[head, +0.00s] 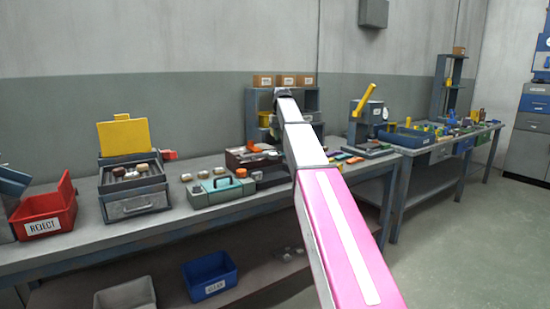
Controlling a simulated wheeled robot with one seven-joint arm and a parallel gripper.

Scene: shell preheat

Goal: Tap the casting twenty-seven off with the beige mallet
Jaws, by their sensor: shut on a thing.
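My arm reaches from the lower right toward the back of the bench, and its far end (282,92) is in front of the grey shelf. The gripper's fingers are hidden behind the arm, so I cannot see what they hold. I cannot make out a beige mallet. Several small rounded pieces (131,173) sit in the top of a grey drawer unit (136,204) with a raised yellow lid (124,136). No number is readable, so I cannot tell which piece is casting twenty-seven.
A red REJECT bin (44,223) stands at the left on the bench (78,252). A brown case (240,160) and a press with a yellow lever (363,100) stand farther right. A blue bin (209,277) is below. Floor at the right is clear.

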